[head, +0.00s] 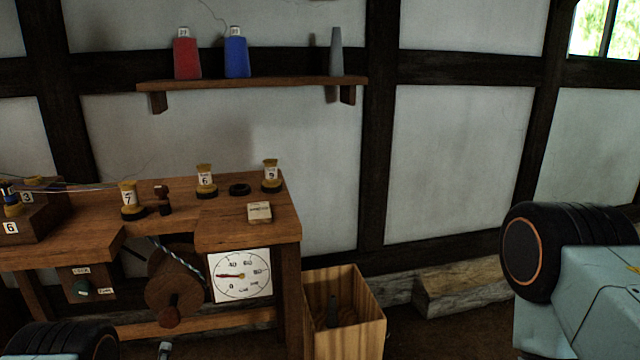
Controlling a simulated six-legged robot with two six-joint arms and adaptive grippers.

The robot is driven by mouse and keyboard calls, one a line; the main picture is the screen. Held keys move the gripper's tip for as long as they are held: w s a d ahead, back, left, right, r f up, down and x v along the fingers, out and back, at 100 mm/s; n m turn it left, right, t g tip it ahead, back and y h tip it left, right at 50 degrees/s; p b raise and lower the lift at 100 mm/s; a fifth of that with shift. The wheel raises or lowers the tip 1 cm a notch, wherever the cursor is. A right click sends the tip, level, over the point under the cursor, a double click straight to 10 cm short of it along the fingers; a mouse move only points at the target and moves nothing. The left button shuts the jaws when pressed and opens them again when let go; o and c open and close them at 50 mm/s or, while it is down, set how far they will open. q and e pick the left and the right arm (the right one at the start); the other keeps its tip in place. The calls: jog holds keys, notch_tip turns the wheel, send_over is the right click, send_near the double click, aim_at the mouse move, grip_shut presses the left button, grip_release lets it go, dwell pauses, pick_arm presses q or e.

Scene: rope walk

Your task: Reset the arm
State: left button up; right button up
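Only parts of my own arms show. A pale blue link with a large black joint is at the right edge, and a similar black joint is at the bottom left. Neither gripper is in view, so I cannot see whether they are open or shut. A small grey piece at the bottom edge, right of the left joint, is too cut off to identify.
A wooden bench (250,232) bears numbered spools (205,182), a small block (259,212) and a dial (240,275) on its front. A crank wheel (172,285) sits below. An open wooden crate (360,335) stands right of it. A shelf (280,84) holds red and blue cones.

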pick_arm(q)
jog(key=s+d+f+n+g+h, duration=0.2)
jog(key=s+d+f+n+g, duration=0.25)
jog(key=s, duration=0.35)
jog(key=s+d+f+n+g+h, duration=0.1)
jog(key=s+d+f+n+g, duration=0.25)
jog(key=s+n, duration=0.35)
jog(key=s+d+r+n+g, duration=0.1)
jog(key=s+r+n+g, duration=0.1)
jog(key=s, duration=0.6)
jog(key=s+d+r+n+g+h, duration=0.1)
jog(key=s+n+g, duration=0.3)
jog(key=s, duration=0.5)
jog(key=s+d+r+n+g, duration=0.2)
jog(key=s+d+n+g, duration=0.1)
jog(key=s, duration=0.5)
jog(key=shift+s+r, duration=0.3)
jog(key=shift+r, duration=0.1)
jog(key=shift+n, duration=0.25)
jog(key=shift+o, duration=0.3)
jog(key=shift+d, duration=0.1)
